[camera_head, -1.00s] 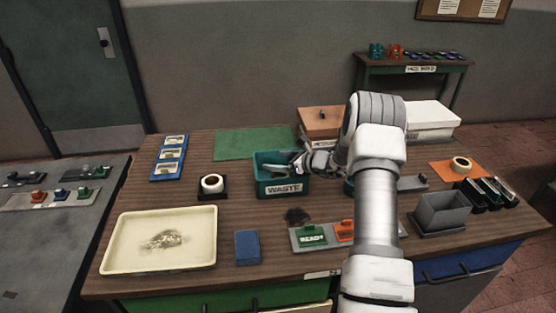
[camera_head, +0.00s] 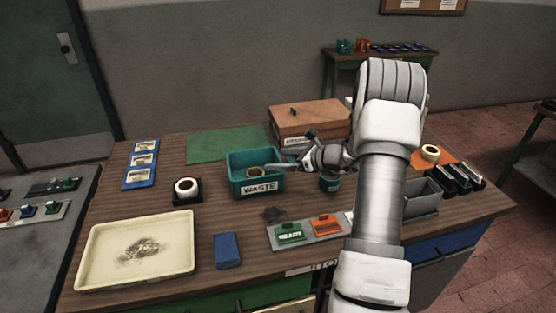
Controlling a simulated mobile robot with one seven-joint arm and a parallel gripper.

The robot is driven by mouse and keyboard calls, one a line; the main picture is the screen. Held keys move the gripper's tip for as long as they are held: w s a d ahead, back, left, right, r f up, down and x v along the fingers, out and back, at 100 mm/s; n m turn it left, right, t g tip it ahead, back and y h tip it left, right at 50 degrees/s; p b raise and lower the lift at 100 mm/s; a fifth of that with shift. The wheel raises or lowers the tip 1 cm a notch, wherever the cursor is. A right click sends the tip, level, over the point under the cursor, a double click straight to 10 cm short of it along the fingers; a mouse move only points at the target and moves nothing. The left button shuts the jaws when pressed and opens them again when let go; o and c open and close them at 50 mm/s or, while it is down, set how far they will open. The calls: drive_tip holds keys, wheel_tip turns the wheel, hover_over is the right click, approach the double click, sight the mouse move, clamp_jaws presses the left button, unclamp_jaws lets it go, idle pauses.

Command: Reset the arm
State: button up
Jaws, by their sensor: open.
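My arm rises from the bottom right of the head view, and its large wrist covers part of the table. My gripper (camera_head: 296,163) points left from the wrist, just right of and over the rim of the teal bin (camera_head: 240,187) labelled WASTE. The gripper is open, with nothing visible between its fingers.
On the table (camera_head: 190,248) are a cream tray (camera_head: 102,273), a blue block (camera_head: 227,250), a tape roll (camera_head: 186,188) on a black stand, a green mat (camera_head: 222,147) and a brown box (camera_head: 305,118). A grey plate with green and orange pieces (camera_head: 308,235) lies in front. My arm hides the right-centre.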

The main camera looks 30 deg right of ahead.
idle(0.3)
drive_tip(key=s+a+r+n+g, duration=0.7)
drive_tip(key=s+a+r+n, duration=0.7)
drive_tip(key=a, duration=0.2)
drive_tip(key=s+a+r+n+h, duration=0.1)
drive_tip(key=s+r+n+h, duration=0.1)
drive_tip(key=s+n, duration=0.5)
drive_tip(key=s+a+r+n+t+h, duration=0.1)
drive_tip(key=s+a+r+n+h, duration=0.1)
drive_tip(key=s+n+h, duration=0.3)
drive_tip(key=s+r+n, duration=0.1)
drive_tip(key=s+n, duration=0.2)
drive_tip(key=s, duration=0.4)
drive_tip(key=shift+s, duration=0.4)
